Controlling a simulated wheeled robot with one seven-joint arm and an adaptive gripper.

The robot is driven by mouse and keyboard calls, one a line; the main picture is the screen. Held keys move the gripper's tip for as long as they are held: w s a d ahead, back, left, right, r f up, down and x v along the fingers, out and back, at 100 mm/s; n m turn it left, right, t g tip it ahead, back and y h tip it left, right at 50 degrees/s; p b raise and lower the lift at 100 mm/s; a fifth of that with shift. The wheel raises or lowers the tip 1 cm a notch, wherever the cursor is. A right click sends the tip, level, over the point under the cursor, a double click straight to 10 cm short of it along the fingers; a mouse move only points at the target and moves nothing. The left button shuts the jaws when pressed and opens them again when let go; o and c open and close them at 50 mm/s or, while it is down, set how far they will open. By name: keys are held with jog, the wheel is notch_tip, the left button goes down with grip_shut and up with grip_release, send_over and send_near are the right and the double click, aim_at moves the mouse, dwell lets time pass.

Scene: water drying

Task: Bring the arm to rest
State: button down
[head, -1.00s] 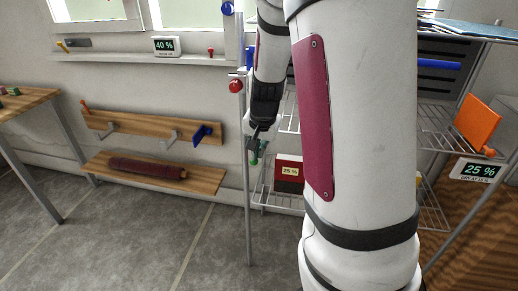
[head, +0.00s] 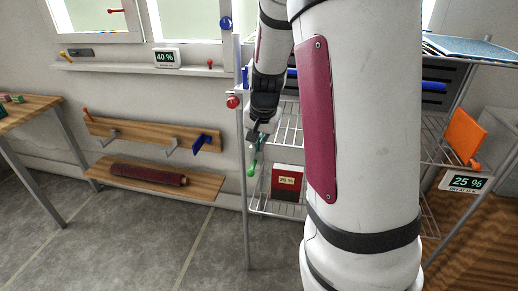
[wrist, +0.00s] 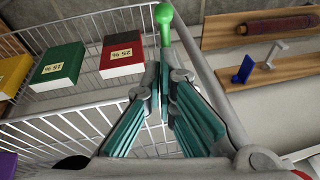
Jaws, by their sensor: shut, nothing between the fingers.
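My gripper (head: 258,138) is in front of the wire rack's left side in the head view, below my white arm. In the wrist view its teal-padded fingers (wrist: 165,75) come together at the tips, with nothing held. A green knob (wrist: 164,14) on a stem lies just beyond the fingertips there. It also shows below the gripper in the head view (head: 251,171). I cannot tell whether the fingertips touch its stem.
Wooden wall shelves (head: 205,187) with hooks are to the left. An orange panel (head: 464,135) is at right. The floor at left is open.

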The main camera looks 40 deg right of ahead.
jog(key=s+a+p+v, duration=0.1)
jog(key=p+v, duration=0.1)
jog(key=v, duration=0.6)
jog(key=shift+a, duration=0.1)
